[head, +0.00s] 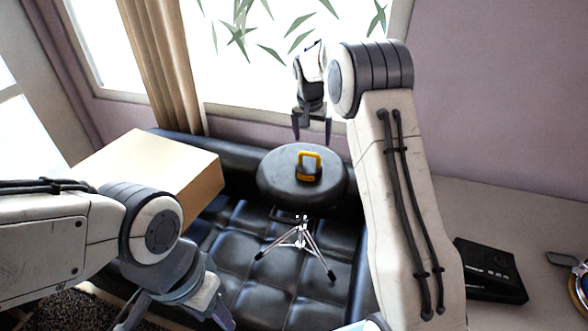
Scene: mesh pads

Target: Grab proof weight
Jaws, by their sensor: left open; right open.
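The proof weight (309,168) is a small dark block with a yellow loop handle. It stands upright on the round black stool seat (277,188), a little right of the seat's middle. My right gripper (312,138) is open, with its dark fingers pointing down, behind and above the weight; it does not appear to hold anything. My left gripper (176,322) is low at the lower left, open and empty, well apart from the stool. Its fingertips are partly cut off by the bottom edge.
The stool's chrome tripod legs (298,236) stand on a black tufted leather couch (237,244). A cream box-like block (150,172) is at the left. A curtain (163,65) and window are behind. A black device (490,270) lies at the right.

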